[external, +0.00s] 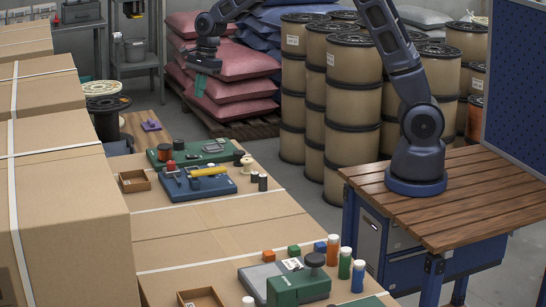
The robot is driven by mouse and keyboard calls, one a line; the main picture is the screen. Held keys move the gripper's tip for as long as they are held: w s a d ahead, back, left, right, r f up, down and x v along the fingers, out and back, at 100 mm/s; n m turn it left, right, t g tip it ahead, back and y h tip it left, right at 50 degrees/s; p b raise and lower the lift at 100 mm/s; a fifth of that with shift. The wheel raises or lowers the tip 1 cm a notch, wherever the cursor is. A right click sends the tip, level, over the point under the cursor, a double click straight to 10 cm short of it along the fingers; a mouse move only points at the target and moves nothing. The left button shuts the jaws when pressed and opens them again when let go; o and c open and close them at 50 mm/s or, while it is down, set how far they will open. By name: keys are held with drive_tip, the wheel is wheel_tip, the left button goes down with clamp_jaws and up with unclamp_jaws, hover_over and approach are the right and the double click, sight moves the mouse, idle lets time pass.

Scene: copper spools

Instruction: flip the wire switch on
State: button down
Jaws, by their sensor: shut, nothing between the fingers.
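My gripper (199,84) hangs at the upper left of centre, in front of the stacked red sacks. It is shut and empty, well above the workbench and apart from everything on it. A blue device (222,186) with a yellow bar (208,171) and a small red handle (171,166) sits on the cardboard-topped bench. A green device (216,158) with a grey panel sits just behind it. A green and grey unit (298,289) with a dark round knob (315,259) sits nearer the camera. I cannot tell which part is the wire switch; details are too small.
Small bottles (333,250), coloured blocks (294,250) and an open brown tray (134,181) lie on the bench. Tall cardboard boxes (75,225) line the left side. Large spools (354,110) stand behind. The bench middle is clear.

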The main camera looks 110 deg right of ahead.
sight(188, 156)
drive_tip(key=s+d+f+m, duration=0.1)
drive_tip(key=d+f+m, duration=0.5)
drive_tip(key=d+f, duration=0.4)
drive_tip(key=shift+d+g, duration=0.3)
drive_tip(key=shift+d, duration=0.95)
drive_tip(key=f, duration=0.4)
drive_tip(key=w+f, duration=0.1)
drive_tip(key=f, duration=0.4)
drive_tip(key=w+f, duration=0.1)
drive_tip(key=f, duration=0.3)
drive_tip(key=shift+f, duration=0.4)
drive_tip(key=shift+f, duration=0.1)
